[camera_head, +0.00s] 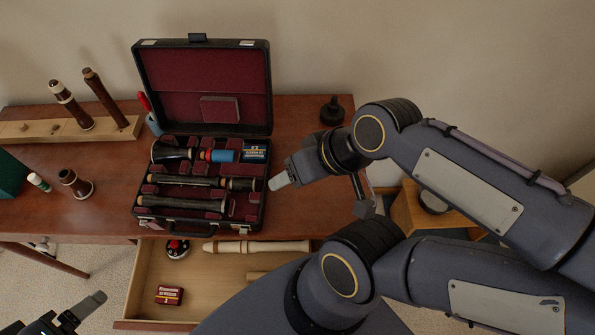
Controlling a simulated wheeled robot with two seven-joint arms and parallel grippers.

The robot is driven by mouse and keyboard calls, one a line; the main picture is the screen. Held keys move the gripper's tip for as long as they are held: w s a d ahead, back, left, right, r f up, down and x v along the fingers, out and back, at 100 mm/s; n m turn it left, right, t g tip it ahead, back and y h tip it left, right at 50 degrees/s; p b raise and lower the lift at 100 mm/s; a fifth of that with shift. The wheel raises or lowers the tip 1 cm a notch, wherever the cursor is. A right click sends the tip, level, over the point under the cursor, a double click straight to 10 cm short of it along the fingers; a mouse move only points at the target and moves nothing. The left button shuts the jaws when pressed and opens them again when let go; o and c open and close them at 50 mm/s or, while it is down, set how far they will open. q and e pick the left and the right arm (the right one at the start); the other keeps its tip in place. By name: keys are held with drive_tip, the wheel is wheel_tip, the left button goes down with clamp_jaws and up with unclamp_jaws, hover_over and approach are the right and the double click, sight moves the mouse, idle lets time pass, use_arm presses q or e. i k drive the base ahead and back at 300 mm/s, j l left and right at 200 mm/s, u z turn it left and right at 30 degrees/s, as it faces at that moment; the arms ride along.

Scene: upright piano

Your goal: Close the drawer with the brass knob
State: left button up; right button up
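A wooden drawer (143,285) is pulled out below the front edge of the desk (100,215). Its front panel (150,325) shows as a strip at the bottom of the view, and no brass knob is visible. The drawer holds a pale wooden recorder (255,246), a small red box (169,295) and a round red-and-black item (177,249). My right gripper (322,196) is open and empty above the desk, right of the instrument case. My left gripper (80,312) is at the lower left, beside the drawer's front corner, only partly in view. My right arm hides the drawer's right part.
An open black case (140,215) with red lining and instrument parts stands on the desk. A wooden stand (60,130) with upright instrument pieces is at the left. A black item (332,110) stands behind. A wooden box (407,210) is at the right, partly behind my arm.

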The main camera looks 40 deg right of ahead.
sight(207, 280)
drive_tip(key=k, duration=0.5)
drive_tip(key=k+j+u, duration=0.25)
drive_tip(key=u, duration=1.35)
